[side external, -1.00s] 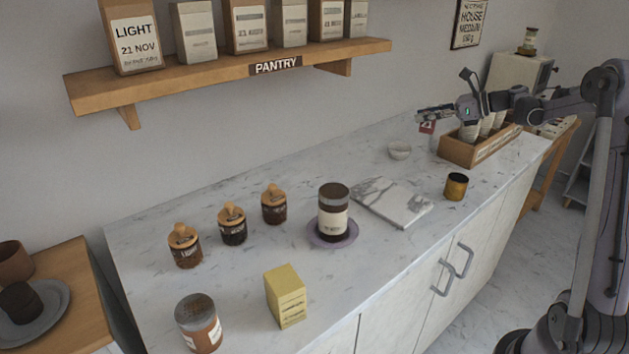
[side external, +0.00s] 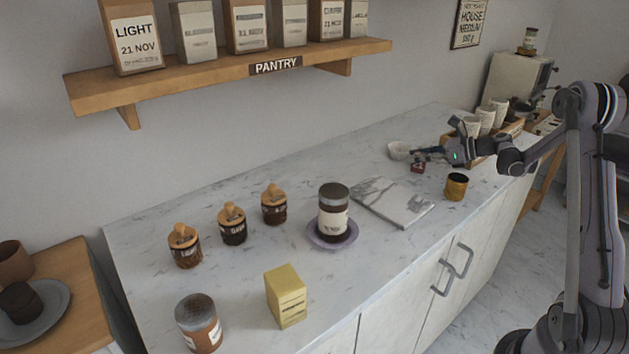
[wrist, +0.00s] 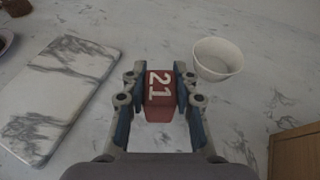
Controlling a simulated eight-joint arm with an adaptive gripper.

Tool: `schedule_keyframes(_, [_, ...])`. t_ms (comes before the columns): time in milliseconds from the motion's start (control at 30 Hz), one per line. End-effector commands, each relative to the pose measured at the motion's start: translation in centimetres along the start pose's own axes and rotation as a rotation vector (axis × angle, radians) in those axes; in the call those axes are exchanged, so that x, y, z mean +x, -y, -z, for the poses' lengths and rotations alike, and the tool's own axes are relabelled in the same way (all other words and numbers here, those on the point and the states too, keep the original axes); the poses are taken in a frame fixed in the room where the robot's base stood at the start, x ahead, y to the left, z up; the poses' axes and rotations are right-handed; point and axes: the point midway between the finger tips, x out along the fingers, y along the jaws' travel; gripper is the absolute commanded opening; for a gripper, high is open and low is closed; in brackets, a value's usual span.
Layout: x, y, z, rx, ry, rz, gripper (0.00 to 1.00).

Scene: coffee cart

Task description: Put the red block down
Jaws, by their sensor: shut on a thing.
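The red block (wrist: 160,98), with a white "21" on it, is between the fingers of my gripper (wrist: 160,80) in the wrist view. My gripper is shut on it. In the side external view the red block (side external: 418,168) shows small at the end of my gripper (side external: 420,156), low over the marble counter (side external: 300,270). I cannot tell whether its underside touches the counter.
A small white bowl (wrist: 218,58) is close beside the block, also seen in the side view (side external: 398,150). A marble board (side external: 392,202) and a yellow-brown cup (side external: 456,186) are nearby. A wooden crate (wrist: 295,155) with cups stands behind my gripper.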

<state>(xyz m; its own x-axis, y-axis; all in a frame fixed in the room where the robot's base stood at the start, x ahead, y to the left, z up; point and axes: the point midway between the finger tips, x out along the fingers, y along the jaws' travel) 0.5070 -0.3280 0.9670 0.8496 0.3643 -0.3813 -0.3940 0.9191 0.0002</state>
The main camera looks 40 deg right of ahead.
Motion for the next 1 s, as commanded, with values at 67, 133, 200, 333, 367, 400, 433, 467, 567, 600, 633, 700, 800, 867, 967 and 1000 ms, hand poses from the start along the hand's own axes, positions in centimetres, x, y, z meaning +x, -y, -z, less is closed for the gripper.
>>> schedule_keyframes(67, [0.34, 0.01, 0.8, 0.0, 0.001, 0.0, 0.0])
schedule_keyframes(133, [0.47, -0.02, 1.13, 0.0, 0.001, 0.0, 0.0])
schedule_keyframes(200, [0.51, -0.02, 1.22, 0.0, 0.001, 0.0, 0.0])
schedule_keyframes(333, [0.5, -0.02, 1.2, 0.0, 0.0, 0.0, 0.0])
schedule_keyframes(367, [0.5, -0.02, 1.2, 0.0, 0.0, 0.0, 0.0])
schedule_keyframes(400, [0.51, -0.02, 1.22, 0.0, 0.0, 0.0, 0.0])
schedule_keyframes(433, [0.52, -0.02, 1.27, 0.0, 0.0, 0.0, 0.0])
schedule_keyframes(467, [0.55, -0.01, 1.34, 0.0, 0.0, 0.0, 0.0])
schedule_keyframes(567, [0.61, 0.0, 1.47, 0.0, 0.0, 0.0, 0.37])
schedule_keyframes(600, [0.61, 0.0, 1.46, 0.0, 0.0, 0.0, 0.49])
schedule_keyframes(633, [0.61, -0.01, 1.46, 0.0, 0.0, 0.0, 0.51])
schedule_keyframes(700, [0.6, -0.01, 1.46, 0.0, 0.0, 0.0, 0.51])
schedule_keyframes(800, [0.6, -0.01, 1.45, 0.0, 0.0, 0.0, 0.51])
schedule_keyframes(867, [0.6, -0.01, 1.45, 0.0, 0.0, 0.0, 0.51])
schedule_keyframes(967, [0.5, -0.02, 1.23, 0.0, 0.0, 0.0, 0.51])
schedule_keyframes(1000, [0.31, -0.01, 1.12, 0.0, 0.0, 0.001, 0.51])
